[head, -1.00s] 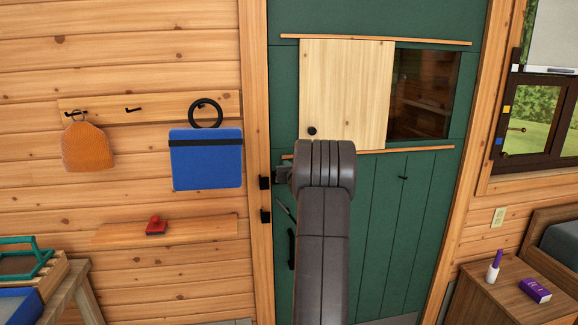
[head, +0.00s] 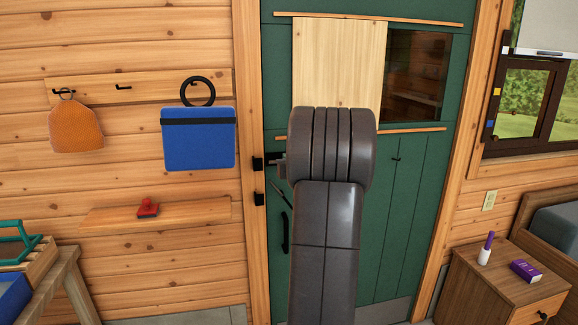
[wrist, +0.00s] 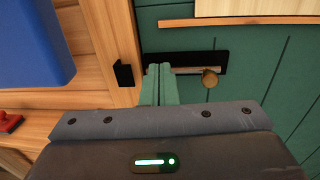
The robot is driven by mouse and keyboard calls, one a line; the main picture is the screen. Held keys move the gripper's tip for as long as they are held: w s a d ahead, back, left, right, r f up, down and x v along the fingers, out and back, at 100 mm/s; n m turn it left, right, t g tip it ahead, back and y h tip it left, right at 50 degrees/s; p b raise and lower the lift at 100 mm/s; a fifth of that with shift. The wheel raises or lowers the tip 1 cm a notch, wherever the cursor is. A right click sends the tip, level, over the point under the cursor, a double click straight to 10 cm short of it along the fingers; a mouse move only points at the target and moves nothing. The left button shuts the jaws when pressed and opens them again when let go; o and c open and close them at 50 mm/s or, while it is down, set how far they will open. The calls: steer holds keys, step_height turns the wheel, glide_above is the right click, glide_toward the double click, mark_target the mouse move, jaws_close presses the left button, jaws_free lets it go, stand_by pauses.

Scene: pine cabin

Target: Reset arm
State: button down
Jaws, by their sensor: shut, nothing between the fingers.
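My gripper (wrist: 158,72) is shut and empty in the wrist view. Its two fingertips lie together in front of the left part of a black bolt plate on the green door (wrist: 265,90). The bolt's brass knob (wrist: 210,77) is to the right of the fingertips, apart from them in the picture. I cannot tell whether the fingers touch the plate. In the head view my arm rises in front of the green door (head: 405,215) and hides most of the gripper and bolt.
A black catch (wrist: 124,76) sits on the door frame left of the fingers. A blue clipboard-like item (head: 198,145) hangs on the left wall above a shelf (head: 195,212) with a red stamp-like item (head: 148,207). A nightstand (head: 490,270) stands at lower right.

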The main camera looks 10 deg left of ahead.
mark_target(278, 144)
steer(key=shift+s+d, duration=0.15)
steer(key=shift+s, duration=0.35)
steer(key=shift+w, duration=0.1)
steer(key=p+x, duration=0.1)
steer(key=x, duration=0.3)
steer(key=p+x, duration=0.2)
steer(key=x, duration=0.3)
steer(key=d+p+x, duration=0.1)
steer(key=x, duration=0.3)
steer(key=shift+w+a+f+p, duration=0.1)
steer(key=shift+w+p, duration=0.25)
steer(key=shift+w, duration=0.2)
